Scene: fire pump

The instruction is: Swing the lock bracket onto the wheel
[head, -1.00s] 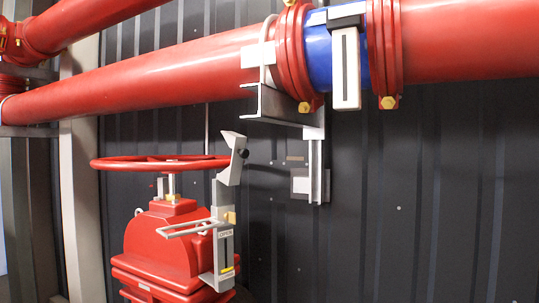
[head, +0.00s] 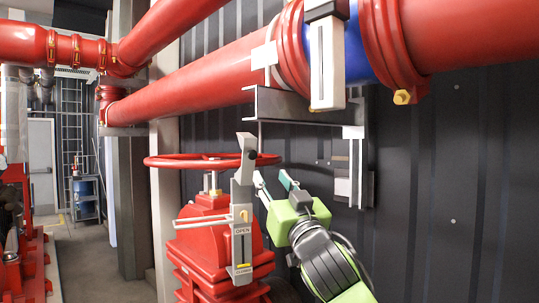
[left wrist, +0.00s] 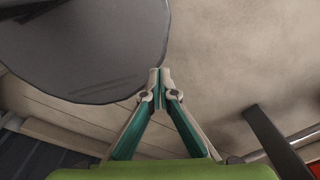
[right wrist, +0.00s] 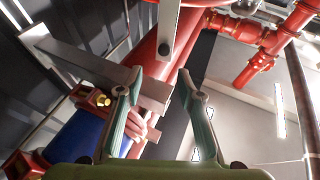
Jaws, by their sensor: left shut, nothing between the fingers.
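The red wheel (head: 190,161) sits level on top of the red valve body (head: 205,240). The grey lock bracket (head: 245,160) stands upright at the wheel's right side in the head view, above a plate marked OPEN. I cannot tell whether the bracket touches the rim. My right gripper (head: 272,178) is open and empty just right of the bracket, apart from it. In the right wrist view, a grey bar with a dark round knob (right wrist: 164,49), likely the bracket, shows beyond and between the open fingertips. My left gripper (left wrist: 159,73) is shut and empty, away from the wheel.
A large red pipe (head: 190,82) with a blue section (head: 358,50) runs above the wheel. A grey pipe support (head: 290,106) hangs close above my right gripper. A dark ribbed wall (head: 430,200) is behind. Open floor (head: 85,260) lies at the left.

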